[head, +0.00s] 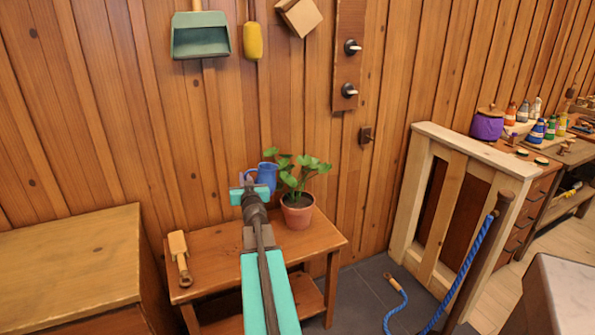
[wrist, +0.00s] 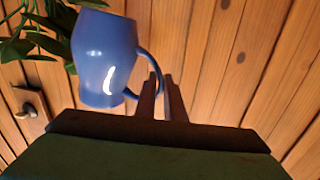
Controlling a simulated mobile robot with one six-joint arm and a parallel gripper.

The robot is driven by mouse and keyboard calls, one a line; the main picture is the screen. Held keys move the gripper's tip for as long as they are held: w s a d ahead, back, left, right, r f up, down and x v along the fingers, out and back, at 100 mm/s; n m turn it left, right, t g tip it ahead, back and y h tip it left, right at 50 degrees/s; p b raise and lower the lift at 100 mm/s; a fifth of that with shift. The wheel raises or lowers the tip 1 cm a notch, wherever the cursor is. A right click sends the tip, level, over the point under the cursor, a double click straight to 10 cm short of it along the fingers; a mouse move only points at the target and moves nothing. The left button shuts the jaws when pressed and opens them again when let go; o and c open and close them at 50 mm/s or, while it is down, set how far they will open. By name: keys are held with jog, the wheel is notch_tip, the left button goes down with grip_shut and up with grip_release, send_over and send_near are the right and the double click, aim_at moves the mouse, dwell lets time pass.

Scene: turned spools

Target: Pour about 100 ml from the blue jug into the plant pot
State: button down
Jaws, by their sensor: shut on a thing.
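The blue jug (head: 268,176) is held up above the back of a small wooden bench, just left of the plant and higher than the pot's rim. It looks roughly upright in the head view. The wrist view shows the jug (wrist: 103,58) large and seemingly upside down, with its handle toward my fingers. My gripper (head: 247,180) is shut on the handle; its dark fingers also show in the wrist view (wrist: 162,98). The terracotta plant pot (head: 297,213) stands on the bench with a leafy green plant (head: 300,174). Neither view shows inside the jug.
The wooden bench (head: 320,243) stands against the plank wall. A wooden-handled brush (head: 180,258) lies at its left end. A wooden cabinet (head: 70,255) is at the left. A wooden gate (head: 440,200) and blue rope (head: 465,265) are at the right.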

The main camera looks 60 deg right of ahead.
jog(key=shift+w+a+f+n+b, duration=0.2)
jog(key=shift+f+n+b, duration=0.35)
jog(key=shift+b, duration=0.65)
jog(key=shift+a+f+b, duration=0.15)
jog(key=shift+f+b, duration=0.1)
jog(key=shift+b, duration=0.45)
jog(key=shift+w+n+b, duration=0.1)
jog(key=shift+n+b, duration=0.25)
jog(key=shift+f, duration=0.1)
